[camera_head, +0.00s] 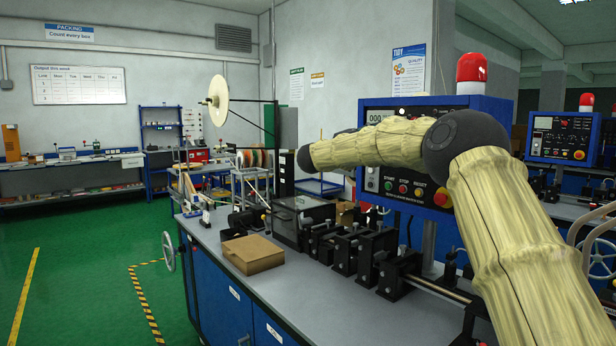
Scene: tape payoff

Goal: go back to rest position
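My arm, in a cream ribbed sleeve with dark joints, rises from the lower right of the head view. It bends at a dark elbow and reaches left to a dark rounded joint, above the workbench (330,305). I cannot make out any gripper fingers, so whether the gripper is open or holds anything is not shown. The arm covers part of a blue control panel (372,190) with a red beacon (472,75) on top.
A closed cardboard box (252,253) lies on the bench near its left edge. Black machine blocks (345,252) stand in a row beside it. A pale reel (217,98) stands on a post behind. The green floor (85,290) at left is clear.

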